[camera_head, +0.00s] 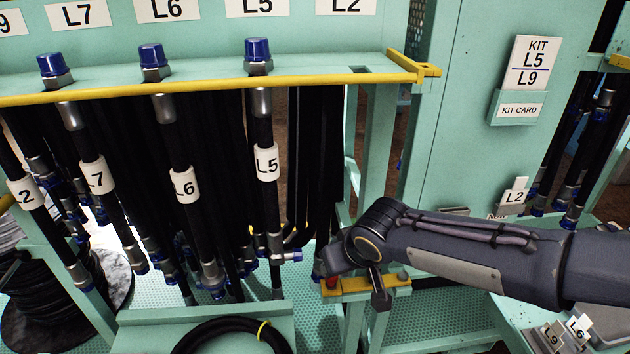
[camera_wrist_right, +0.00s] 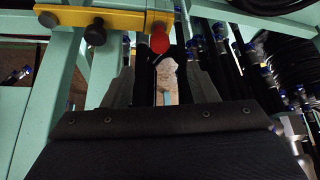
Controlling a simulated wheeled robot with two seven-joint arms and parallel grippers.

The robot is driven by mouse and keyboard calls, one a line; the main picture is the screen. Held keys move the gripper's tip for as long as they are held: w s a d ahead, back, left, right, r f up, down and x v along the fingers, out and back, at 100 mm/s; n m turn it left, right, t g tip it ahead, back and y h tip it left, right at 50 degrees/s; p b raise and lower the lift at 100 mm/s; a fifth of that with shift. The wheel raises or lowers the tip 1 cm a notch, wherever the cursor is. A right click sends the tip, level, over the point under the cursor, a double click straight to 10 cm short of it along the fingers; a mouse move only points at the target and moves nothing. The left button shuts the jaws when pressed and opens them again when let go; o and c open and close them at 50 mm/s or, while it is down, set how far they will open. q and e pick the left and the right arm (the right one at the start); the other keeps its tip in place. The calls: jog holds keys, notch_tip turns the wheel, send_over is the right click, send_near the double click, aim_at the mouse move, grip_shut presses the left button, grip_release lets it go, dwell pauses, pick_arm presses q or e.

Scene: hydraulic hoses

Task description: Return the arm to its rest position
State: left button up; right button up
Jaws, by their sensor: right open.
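My right arm (camera_head: 460,255) comes in from the right in the head view. Its wrist end is beside the rack's lower right corner, over a yellow bracket (camera_head: 345,287) with a red knob (camera_head: 331,282). In the right wrist view my right gripper (camera_wrist_right: 160,78) is open, its two grey fingers apart. The red knob (camera_wrist_right: 159,42) shows beyond the gap between them, on the yellow bar (camera_wrist_right: 120,20). No hose shows held between the fingers. My left gripper is not in view.
Hoses tagged L7 (camera_head: 97,176), L6 (camera_head: 185,184) and L5 (camera_head: 267,162) hang from the yellow-edged rack (camera_head: 200,86) left of my arm. A panel with an L5/L9 kit card (camera_head: 531,62) stands behind the arm. A tray with tags (camera_head: 575,328) lies below it.

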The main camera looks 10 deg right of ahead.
jog(key=s+d+m+y, duration=0.15)
jog(key=s+d, duration=0.35)
jog(key=s, duration=0.5)
jog(key=s+d+m+y, duration=0.1)
jog(key=s+d+m, duration=0.3)
jog(key=s, duration=0.7)
notch_tip(320, 180, up, 16)
jog(key=p, duration=1.6)
jog(key=shift+d+n+p, duration=0.25)
jog(key=shift+n+p, duration=0.1)
jog(key=shift+n, duration=0.1)
